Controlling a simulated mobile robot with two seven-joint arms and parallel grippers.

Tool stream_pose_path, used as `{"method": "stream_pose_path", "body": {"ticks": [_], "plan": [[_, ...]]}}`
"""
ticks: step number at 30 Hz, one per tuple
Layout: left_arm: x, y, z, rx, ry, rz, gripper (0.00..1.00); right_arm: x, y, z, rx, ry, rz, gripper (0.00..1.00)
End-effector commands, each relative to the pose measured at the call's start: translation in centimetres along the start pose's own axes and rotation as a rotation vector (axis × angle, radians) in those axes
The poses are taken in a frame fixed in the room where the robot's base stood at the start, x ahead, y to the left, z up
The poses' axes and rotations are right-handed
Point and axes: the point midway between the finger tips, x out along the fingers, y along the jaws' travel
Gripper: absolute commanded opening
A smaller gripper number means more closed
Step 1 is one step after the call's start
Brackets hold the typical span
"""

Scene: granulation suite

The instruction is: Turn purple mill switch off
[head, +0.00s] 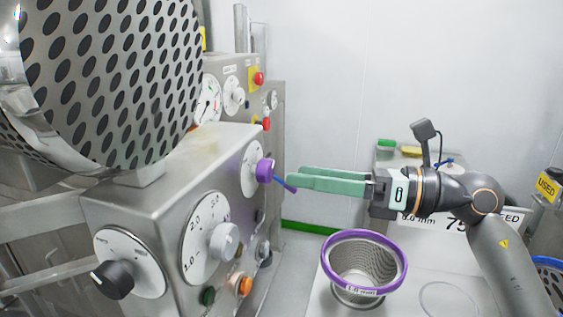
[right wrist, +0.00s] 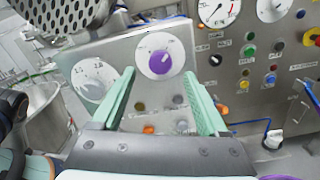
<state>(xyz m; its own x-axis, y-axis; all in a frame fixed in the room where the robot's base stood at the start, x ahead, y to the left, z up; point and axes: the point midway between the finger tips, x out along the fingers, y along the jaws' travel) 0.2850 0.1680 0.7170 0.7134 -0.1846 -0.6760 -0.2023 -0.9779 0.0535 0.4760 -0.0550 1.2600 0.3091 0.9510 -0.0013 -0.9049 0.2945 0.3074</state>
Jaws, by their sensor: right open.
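The purple mill switch (head: 265,171) is a round knob on a white dial, on the front of a steel control box. In the right wrist view the knob (right wrist: 160,62) shows face-on, its light pointer mark tilted; the dial text is too small to read. My right gripper (head: 291,180) has pale green fingers pointing left at the knob, just right of it. In the right wrist view the fingers are spread, with the knob seen between and beyond the tips; nothing is held. Contact cannot be told. My left gripper is not in view.
The box also bears a grey knob (head: 224,241), a black knob (head: 113,279) and an orange button (head: 245,285). A perforated drum (head: 110,75) overhangs it. A purple-rimmed sieve basket (head: 364,238) stands below my right gripper. Another control panel (right wrist: 240,35) stands behind.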

Motion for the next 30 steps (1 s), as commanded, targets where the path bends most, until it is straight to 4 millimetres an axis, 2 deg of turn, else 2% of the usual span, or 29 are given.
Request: {"method": "stream_pose_path", "body": {"ticks": [3,9,20,30], "plan": [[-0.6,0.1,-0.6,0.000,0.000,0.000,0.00,2.2,0.2,0.3,0.002,-0.002,0.004,0.77],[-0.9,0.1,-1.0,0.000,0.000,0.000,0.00,4.3,0.0,0.1,0.002,-0.002,0.001,0.77],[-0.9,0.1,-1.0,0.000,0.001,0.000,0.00,4.8,0.0,0.0,0.002,-0.001,0.000,0.77],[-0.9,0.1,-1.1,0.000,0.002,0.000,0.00,4.7,0.0,0.0,0.002,-0.001,0.000,0.39]]}}
